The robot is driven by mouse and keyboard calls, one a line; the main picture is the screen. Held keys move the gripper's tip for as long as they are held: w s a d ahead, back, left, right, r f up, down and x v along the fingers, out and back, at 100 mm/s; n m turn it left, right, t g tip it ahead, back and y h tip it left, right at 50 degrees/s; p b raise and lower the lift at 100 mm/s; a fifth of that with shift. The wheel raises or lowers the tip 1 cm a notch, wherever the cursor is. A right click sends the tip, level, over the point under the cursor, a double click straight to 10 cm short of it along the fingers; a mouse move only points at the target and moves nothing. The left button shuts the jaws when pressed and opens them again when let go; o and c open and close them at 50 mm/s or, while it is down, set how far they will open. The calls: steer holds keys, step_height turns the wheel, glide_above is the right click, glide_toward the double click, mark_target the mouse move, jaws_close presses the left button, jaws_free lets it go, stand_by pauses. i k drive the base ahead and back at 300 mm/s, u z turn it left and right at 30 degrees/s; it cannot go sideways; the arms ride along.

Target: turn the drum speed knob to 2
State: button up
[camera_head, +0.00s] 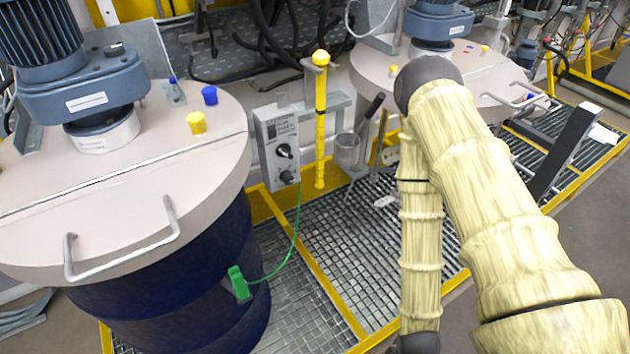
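A grey control box (277,146) stands on a post between two drums. It has a black knob (284,151) on its face and a second dark knob (287,176) below it. The scale marks are too small to read, so I cannot tell the knob's setting or which knob is for drum speed. My arm in its pale yellow sleeve is to the right of the box, bent with its forearm hanging down. My gripper is outside the picture, below the bottom edge, well away from the box.
A lidded blue drum (165,290) with a motor (75,75) stands at left. A green clamp (239,284) on it has a green cable to the box. Metal grating (310,270) covers the floor.

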mark_target(285, 176)
steer(key=u, duration=1.05)
steer(key=k, duration=0.9)
steer(key=z, duration=0.8)
